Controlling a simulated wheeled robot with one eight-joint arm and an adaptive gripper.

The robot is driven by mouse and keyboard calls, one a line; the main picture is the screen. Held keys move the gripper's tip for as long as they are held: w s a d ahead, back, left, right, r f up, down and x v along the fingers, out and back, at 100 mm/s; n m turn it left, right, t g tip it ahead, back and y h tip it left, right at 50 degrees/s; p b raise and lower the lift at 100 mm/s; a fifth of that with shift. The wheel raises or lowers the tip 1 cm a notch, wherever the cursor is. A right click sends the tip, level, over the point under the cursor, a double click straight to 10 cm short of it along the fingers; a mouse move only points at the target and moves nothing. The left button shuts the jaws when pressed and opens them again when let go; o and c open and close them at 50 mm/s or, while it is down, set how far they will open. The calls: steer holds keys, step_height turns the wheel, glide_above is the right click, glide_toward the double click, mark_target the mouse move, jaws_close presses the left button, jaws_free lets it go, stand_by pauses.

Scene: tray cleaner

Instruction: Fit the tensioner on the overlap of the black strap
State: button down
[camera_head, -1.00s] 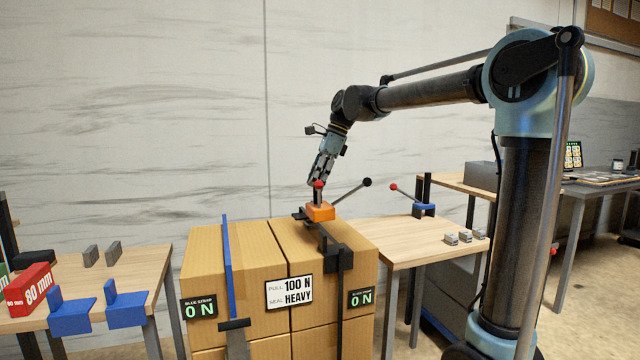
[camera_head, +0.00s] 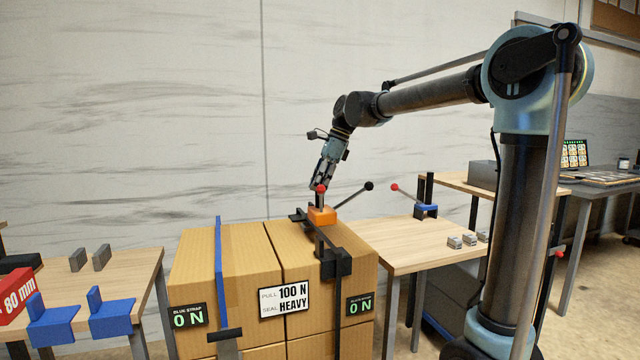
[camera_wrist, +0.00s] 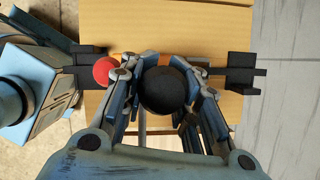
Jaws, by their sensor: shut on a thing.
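The orange tensioner (camera_head: 322,215) sits on top of the right carton column, at the black strap (camera_head: 318,236). It has a lever with a black ball and a post with a red ball (camera_head: 320,188). My gripper (camera_head: 320,184) is above it, shut on the tensioner's upright handle. In the wrist view the fingers (camera_wrist: 165,80) close around a black knob (camera_wrist: 166,92), with the red ball beside them at left. The orange body (camera_wrist: 160,60) is mostly hidden beneath. Whether it is seated on the strap's overlap cannot be told.
A blue strap (camera_head: 219,262) runs over the left carton. Labels read 0 N for both straps, and a sign (camera_head: 285,298) says pull 100 N, seal heavy. The right table (camera_head: 400,250) holds a blue-based tool (camera_head: 426,210) and small grey seals. Blue corner pieces (camera_head: 108,312) stand at left.

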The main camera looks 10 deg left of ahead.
mark_target(317, 207)
steer(key=shift+a+f, duration=0.1)
steer(key=shift+f, duration=3.05)
steer(key=c, duration=1.1)
jaws_free()
steer(key=v, duration=1.2)
